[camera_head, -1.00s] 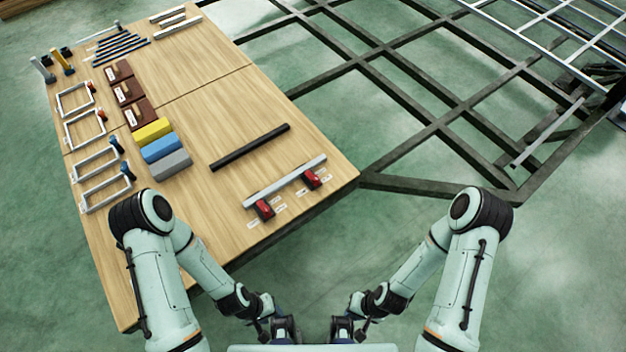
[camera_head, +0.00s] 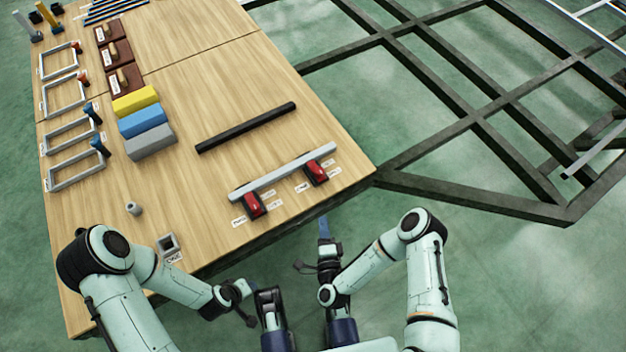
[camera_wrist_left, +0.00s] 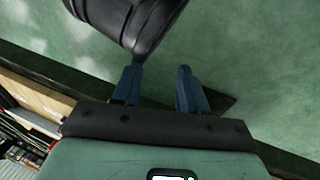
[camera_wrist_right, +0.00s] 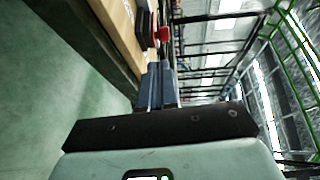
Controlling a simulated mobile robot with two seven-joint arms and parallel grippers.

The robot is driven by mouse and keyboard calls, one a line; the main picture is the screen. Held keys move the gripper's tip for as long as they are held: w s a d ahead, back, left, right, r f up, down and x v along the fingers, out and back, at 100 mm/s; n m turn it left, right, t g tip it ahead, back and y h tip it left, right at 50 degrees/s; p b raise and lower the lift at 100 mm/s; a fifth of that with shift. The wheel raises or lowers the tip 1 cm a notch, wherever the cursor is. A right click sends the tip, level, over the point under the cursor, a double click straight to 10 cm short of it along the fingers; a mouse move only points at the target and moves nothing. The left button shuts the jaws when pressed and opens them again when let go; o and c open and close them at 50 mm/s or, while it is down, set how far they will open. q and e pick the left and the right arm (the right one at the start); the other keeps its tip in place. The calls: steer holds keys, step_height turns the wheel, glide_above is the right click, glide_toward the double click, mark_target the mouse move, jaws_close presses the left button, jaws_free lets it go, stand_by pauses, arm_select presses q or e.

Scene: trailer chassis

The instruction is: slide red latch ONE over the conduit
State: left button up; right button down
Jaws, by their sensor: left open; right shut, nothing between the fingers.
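Two red latches sit on dark bases near the table's front edge, a left one (camera_head: 254,204) and a right one (camera_head: 317,172). Small paper labels lie beside them, too small to read. A long light-grey conduit (camera_head: 284,172) lies just behind both latches.
A black bar (camera_head: 246,127) lies behind the conduit. Yellow (camera_head: 136,101), blue (camera_head: 143,121) and grey (camera_head: 150,142) blocks and several clamp frames stand on the left. A square tube piece (camera_head: 168,245) lies near the front edge. The dark chassis frame (camera_head: 480,130) is at right.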

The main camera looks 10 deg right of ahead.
arm_select(q)
steer(key=shift+w+a+f, duration=0.1)
steer(key=shift+w+f, duration=0.1)
steer(key=shift+w, duration=0.05)
arm_select(e)
steer(key=shift+w+d+m+h, duration=0.2)
steer(key=shift+m+h, duration=0.2)
steer(key=b, duration=0.4)
glide_toward(320, 176)
steer(key=w, duration=0.5)
steer(key=shift+w+d+f, duration=0.3)
steer(key=shift+w+d, duration=0.05)
steer(key=shift+d, duration=0.05)
arm_select(q)
steer(key=s+a+f+g, duration=0.1)
steer(key=s+f, duration=0.4)
steer(key=f, duration=0.2)
steer(key=shift+a+n+g, duration=0.3)
steer(key=shift+a+g, duration=0.1)
arm_select(e)
steer(key=shift+w, duration=0.6)
arm_select(q)
steer(key=shift+w, duration=0.1)
